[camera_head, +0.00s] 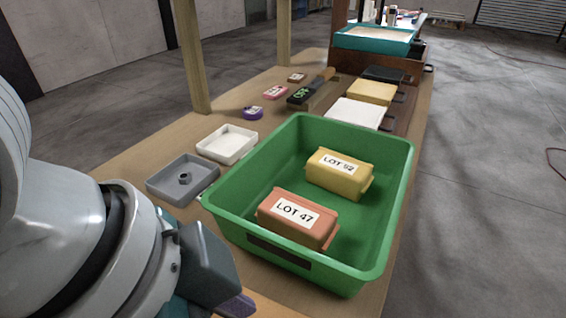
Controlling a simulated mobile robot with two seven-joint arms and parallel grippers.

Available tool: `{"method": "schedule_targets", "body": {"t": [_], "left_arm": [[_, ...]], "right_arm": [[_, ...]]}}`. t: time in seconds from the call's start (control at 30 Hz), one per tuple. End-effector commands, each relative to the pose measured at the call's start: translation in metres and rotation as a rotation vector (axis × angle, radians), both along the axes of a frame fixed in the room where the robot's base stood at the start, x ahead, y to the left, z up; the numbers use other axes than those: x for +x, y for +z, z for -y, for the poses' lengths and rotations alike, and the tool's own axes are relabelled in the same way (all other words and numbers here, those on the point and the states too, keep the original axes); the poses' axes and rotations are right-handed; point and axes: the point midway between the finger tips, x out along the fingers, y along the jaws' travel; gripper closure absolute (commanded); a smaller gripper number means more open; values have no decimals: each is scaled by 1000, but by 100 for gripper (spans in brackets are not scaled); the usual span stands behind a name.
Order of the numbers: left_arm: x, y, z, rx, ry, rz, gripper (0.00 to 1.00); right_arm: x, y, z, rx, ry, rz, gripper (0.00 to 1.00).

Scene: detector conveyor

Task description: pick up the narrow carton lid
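I cannot tell which thing is the narrow carton lid; none in view is clearly one. Two lidded boxes sit in a green bin (395,225): an orange one marked LOT 47 (279,228) at the near side and a yellow one marked LOT 52 (352,181) behind it. My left arm fills the lower left, with its gripper (228,300) low in front of the bin's near left corner. Its fingers are mostly cut off or hidden, with a purple tip at the bottom edge. My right gripper is not in view.
A grey tray with a small dark part (160,188) and a white tray (215,153) lie left of the bin. Farther back are a purple ring (253,113), a display device (302,96), white (357,113), yellow (371,92) and black flat pieces (384,75), and wooden posts (188,60).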

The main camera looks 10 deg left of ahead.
Motion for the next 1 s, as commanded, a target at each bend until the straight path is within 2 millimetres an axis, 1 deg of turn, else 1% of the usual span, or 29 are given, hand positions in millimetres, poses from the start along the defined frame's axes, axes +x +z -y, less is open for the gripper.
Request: {"method": "schedule_targets", "body": {"t": [0.03, 0.1, 0.17, 0.27, 0.3, 0.4, 0.5, 0.63, 0.9, 1.0], "left_arm": [[7, -4, 4, 21, -81, 14, 53], [13, -7, 9, 57, -209, 20, 53], [18, -10, 10, 101, -326, 23, 53], [31, -15, 1, 195, -515, 16, 53], [36, -16, -5, 235, -580, 8, 53], [47, -16, -22, 319, -701, -22, 53], [55, -13, -36, 372, -770, -48, 53], [59, -14, -45, 402, -808, -68, 53], [58, -51, -45, 402, -814, -72, 53], [58, -58, -44, 402, -813, -70, 53]], "right_arm": [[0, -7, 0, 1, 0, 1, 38], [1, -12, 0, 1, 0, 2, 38], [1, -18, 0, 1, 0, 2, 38], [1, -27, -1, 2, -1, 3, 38], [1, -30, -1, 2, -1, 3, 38], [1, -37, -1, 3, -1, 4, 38], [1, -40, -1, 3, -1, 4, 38], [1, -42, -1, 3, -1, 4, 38], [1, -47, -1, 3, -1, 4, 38], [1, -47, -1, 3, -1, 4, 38]]}}
